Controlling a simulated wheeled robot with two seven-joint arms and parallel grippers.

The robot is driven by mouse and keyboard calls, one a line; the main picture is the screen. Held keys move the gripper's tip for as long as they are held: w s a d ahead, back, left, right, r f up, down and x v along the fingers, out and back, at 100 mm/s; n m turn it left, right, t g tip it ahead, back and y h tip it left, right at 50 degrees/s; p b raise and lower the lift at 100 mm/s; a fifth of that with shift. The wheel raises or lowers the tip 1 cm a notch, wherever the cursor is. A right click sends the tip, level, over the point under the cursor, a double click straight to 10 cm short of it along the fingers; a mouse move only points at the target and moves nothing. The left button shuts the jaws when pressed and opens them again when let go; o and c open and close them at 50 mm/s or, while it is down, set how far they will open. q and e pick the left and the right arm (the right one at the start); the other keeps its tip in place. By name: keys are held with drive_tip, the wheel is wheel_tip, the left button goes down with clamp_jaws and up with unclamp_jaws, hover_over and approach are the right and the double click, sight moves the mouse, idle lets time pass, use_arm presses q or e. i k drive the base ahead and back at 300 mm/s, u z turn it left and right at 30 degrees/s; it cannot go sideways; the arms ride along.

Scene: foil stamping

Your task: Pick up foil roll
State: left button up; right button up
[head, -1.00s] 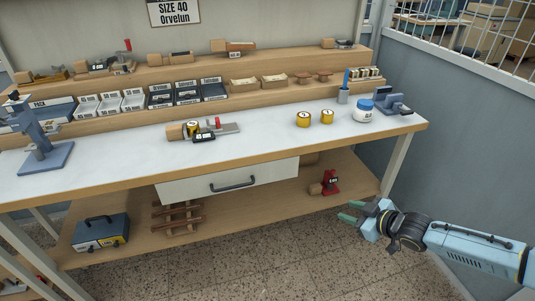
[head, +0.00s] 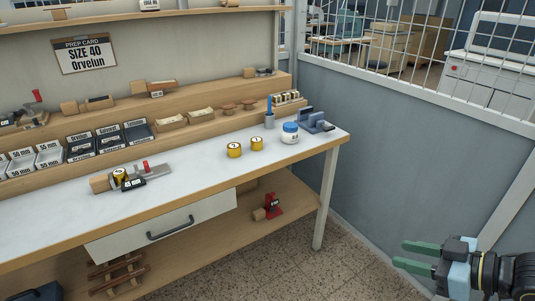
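Two gold foil rolls stand upright on the white bench top right of its middle: a left roll (head: 234,150) and a right roll (head: 257,144). A third gold roll (head: 120,177) sits on the grey stamping fixture (head: 152,176) further left. My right gripper (head: 405,256) is at the lower right, in front of the bench and well apart from the rolls. Its green fingers are spread, with nothing between them. My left gripper is outside the picture.
A white jar with a blue lid (head: 290,132) and a blue-grey device (head: 314,121) stand right of the rolls. A blue brush (head: 269,113) stands in a holder behind them. Stepped wooden shelves (head: 205,131) run along the back. The bench top (head: 195,168) is clear before the rolls.

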sight(119, 175)
drive_tip(key=z, duration=0.1)
drive_tip(key=i, duration=1.85)
drive_tip(key=u, duration=3.05)
